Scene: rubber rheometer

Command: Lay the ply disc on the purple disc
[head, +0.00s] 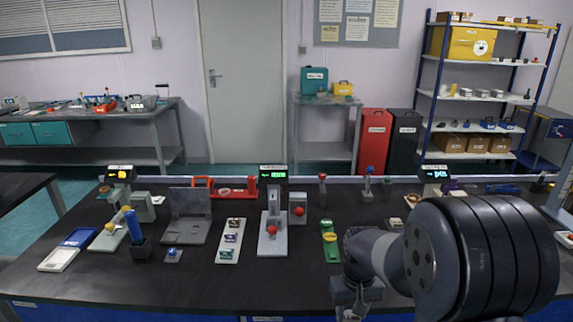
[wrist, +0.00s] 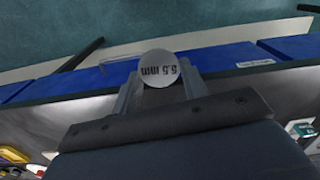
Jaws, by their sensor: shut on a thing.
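My gripper (wrist: 158,90) is shut on a round, pale piece (wrist: 160,66) marked "5.5 mm" in the wrist view. The print appears upside down there. The piece sits between the fingertips, above the blue front edge of the bench and the floor. I cannot tell from its face whether it is the ply disc. In the head view, a pale strip tray (head: 225,257) holds small items, the upper ones (head: 234,224) purplish. I cannot say for certain which thing is the purple disc. In the head view my arm hides part of the bench at the right.
A green strip with yellow pieces (head: 330,242) lies close to my arm. An open grey hinged device (head: 187,228) and a blue-handled tool (head: 134,228) are at the left. The bench's front strip is clear.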

